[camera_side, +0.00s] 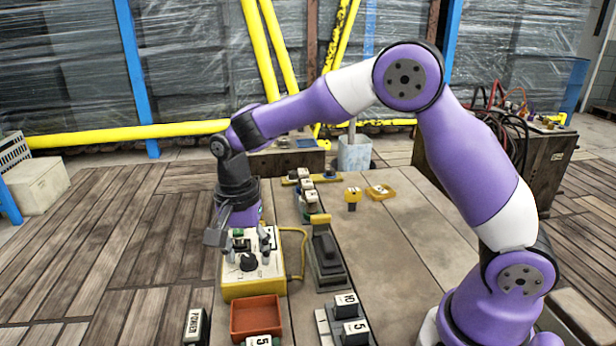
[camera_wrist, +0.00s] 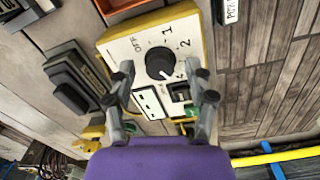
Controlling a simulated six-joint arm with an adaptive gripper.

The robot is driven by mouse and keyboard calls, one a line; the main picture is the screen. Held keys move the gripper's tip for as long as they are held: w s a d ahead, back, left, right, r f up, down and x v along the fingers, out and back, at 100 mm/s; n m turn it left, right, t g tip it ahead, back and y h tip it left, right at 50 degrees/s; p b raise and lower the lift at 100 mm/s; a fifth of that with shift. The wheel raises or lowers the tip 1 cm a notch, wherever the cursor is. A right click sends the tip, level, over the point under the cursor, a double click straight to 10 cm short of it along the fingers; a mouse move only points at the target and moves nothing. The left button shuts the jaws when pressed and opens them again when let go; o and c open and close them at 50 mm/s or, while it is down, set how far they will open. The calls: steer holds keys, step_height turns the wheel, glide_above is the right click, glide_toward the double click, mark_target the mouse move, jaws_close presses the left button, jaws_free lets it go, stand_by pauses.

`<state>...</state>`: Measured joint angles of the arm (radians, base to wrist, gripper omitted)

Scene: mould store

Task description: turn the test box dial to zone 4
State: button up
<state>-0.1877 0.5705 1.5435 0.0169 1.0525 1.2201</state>
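The test box (camera_side: 265,288) is a cream-faced, yellow-sided box under my gripper in the side view. The wrist view shows its face (camera_wrist: 118,47) with OFF, 1 and 2 printed around a black round dial (camera_wrist: 157,60). The dial also shows in the side view (camera_side: 248,262). A white mark on the dial points to the lower right in the wrist view, past the 2; the number there is unclear. My gripper (camera_side: 240,240) is open, its fingers (camera_wrist: 159,72) spread wide above the box. I see no contact with the dial; a 4 is not readable.
An orange tray (camera_side: 256,318) stands in front of the box. A dark clamp-like device (camera_side: 326,262) and a yellow cable (camera_side: 303,255) are at its right. Numbered blocks (camera_side: 347,305) stand farther front right. The tabletop (camera_side: 385,260) at right is mostly clear.

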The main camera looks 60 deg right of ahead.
mark_target(249, 257)
steer(key=shift+r, duration=0.1)
step_height(249, 257, up, 12)
stand_by(0.5)
steer(key=shift+w, duration=0.1)
steer(key=s+d+n+t, duration=0.3)
steer(key=s+n, duration=0.3)
steer(key=s, duration=0.2)
steer(key=s+d+n+t, duration=0.2)
steer(key=s+d+n, duration=0.1)
steer(key=s+n, duration=0.3)
steer(key=shift+s+d+f+t, duration=0.3)
steer(key=shift+s+t, duration=0.1)
steer(key=shift+s, duration=0.6)
steer(key=shift+c, duration=0.4)
